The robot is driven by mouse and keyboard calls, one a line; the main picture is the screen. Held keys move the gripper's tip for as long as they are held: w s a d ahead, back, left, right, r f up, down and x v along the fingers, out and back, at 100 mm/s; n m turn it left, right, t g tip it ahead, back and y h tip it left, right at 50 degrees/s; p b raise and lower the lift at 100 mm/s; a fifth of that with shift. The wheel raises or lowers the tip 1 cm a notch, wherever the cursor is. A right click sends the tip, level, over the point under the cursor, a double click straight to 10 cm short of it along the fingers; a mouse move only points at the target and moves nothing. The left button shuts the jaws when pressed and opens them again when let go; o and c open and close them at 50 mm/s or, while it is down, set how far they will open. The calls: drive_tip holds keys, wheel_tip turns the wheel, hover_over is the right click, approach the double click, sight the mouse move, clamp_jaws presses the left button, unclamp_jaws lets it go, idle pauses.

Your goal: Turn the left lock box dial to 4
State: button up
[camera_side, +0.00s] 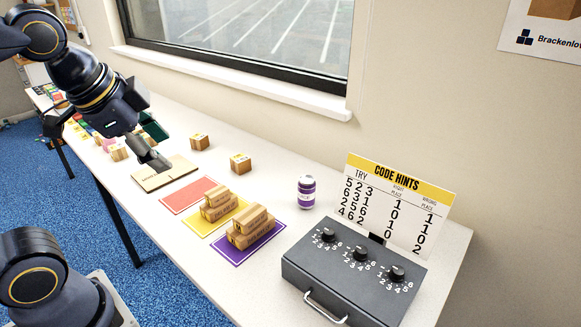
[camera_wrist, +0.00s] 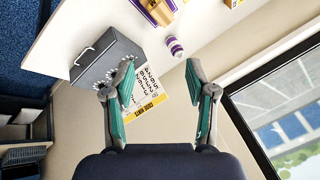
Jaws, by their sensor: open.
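The dark grey lock box (camera_side: 352,272) sits at the front right of the table, with three black dials on its top, each ringed by white numbers. The left dial (camera_side: 327,235) is at the far-left end of the row; its pointer is too small to read surely. The middle dial (camera_side: 361,254) and right dial (camera_side: 396,272) stand beside it. My gripper (camera_side: 160,149) is open and empty, far to the left of the box and above the table. In the wrist view, my gripper (camera_wrist: 160,72) has its fingers spread, and one partly covers the lock box (camera_wrist: 108,57).
A code hints card (camera_side: 398,205) stands behind the box. A window wall borders the back.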

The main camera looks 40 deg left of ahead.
drive_tip(key=w+d+r+m+y, duration=0.1)
drive_tip(key=w+r+m, duration=0.2)
drive_tip(key=w+m, duration=0.3)
drive_tip(key=m+g+y, duration=0.1)
drive_tip(key=m, duration=1.1)
hover_over(329, 231)
drive_tip(key=s+a, duration=0.2)
drive_tip(key=s, duration=0.3)
wheel_tip(329, 231, down, 6)
drive_tip(key=d+f+m+g, duration=0.2)
drive_tip(key=d+f, duration=0.5)
drive_tip(key=f, duration=0.1)
drive_tip(key=x, duration=1.6)
drive_tip(key=shift+w+a+f, duration=0.2)
drive_tip(key=shift+w+f, duration=0.05)
drive_tip(key=shift+w, duration=0.25)
clamp_jaws()
